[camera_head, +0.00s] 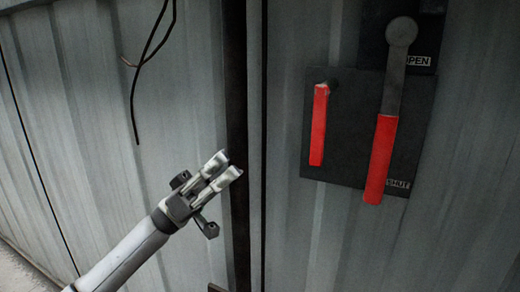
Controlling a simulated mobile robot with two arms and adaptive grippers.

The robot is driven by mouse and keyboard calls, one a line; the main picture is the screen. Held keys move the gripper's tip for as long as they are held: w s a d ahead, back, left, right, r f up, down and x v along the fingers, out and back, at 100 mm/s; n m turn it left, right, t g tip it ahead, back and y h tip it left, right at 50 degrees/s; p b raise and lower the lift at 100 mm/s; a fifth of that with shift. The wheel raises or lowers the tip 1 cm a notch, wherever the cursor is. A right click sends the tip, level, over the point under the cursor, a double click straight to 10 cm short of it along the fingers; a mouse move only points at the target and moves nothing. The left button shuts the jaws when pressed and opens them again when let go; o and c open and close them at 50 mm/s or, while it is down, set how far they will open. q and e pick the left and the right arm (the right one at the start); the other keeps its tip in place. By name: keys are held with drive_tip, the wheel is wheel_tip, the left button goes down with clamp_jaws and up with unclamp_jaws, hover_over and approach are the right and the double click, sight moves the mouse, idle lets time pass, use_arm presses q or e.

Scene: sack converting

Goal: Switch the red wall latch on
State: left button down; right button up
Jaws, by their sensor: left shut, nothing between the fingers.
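The red wall latch (381,158) is a long grey lever with a red grip. It hangs down from a round pivot at the top right, its red end beside a "SHUT" label (398,186). An "OPEN" label (417,61) sits near the pivot. A shorter red handle (319,125) hangs on the left of the same dark plate (347,135). My left gripper (229,165) is shut and empty, left of the plate and apart from both handles. My right gripper is out of view.
Grey corrugated metal wall (80,110) fills the view. A dark vertical gap (237,110) runs between the panels behind my left gripper. Loose dark wires (150,50) hang at the upper left. The space between my gripper and the plate looks clear.

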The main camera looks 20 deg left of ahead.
use_arm(q)
drive_tip(key=p, duration=0.3)
approach(313, 120)
drive_tip(key=a+r, duration=0.2)
drive_tip(key=a, duration=0.1)
drive_tip(key=d+r+p, duration=0.1)
drive_tip(key=d+p, duration=0.2)
drive_tip(key=d, duration=0.3)
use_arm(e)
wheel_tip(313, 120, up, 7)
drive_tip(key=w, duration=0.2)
use_arm(q)
drive_tip(key=shift+w, duration=0.15)
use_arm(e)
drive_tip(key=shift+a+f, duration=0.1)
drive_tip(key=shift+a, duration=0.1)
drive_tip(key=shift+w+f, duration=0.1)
